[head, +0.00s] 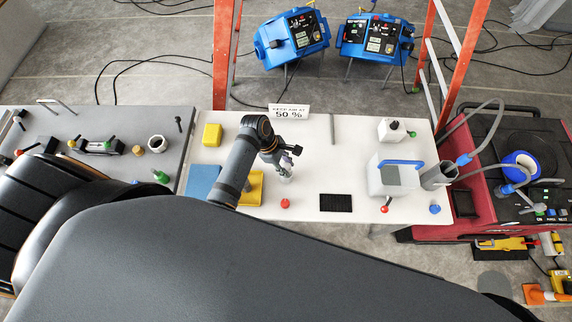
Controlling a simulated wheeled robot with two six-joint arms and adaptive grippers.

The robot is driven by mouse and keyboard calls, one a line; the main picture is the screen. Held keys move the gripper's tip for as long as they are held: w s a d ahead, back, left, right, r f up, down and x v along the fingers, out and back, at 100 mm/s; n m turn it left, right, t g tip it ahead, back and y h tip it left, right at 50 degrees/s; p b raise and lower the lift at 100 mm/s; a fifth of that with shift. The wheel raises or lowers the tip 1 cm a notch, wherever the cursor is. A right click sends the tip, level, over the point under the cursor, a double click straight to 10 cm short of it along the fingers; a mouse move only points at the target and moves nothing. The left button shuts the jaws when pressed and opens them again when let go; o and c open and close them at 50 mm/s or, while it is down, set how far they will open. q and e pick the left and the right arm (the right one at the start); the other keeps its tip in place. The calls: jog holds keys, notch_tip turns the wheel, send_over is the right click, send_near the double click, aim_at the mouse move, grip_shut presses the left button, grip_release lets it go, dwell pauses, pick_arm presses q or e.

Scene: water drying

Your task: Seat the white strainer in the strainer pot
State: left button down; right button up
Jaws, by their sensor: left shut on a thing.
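My left gripper (286,164) is over the white table, left of its middle, with its fingers pointing down. It is shut on a small whitish piece (287,177), probably the white strainer, partly hidden by the fingers. Whether the piece touches the table or something below it, I cannot tell. A grey open-topped pot (438,177) stands at the table's right edge, well to the right of the gripper; I cannot tell for sure that it is the strainer pot. My right gripper is not in view.
A white tank with a blue handle (382,176) stands beside the grey pot. A yellow block (211,134), a red knob (285,203), a black mat (336,203) and a small white box (391,130) are on the white table. Its middle right is mostly clear.

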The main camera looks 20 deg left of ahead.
pick_arm(q)
jog(key=shift+f+b, duration=0.5)
jog(key=shift+f, duration=0.6)
jog(key=c, duration=0.9)
grip_release()
jog(key=shift+c, duration=0.2)
jog(key=v, duration=1.2)
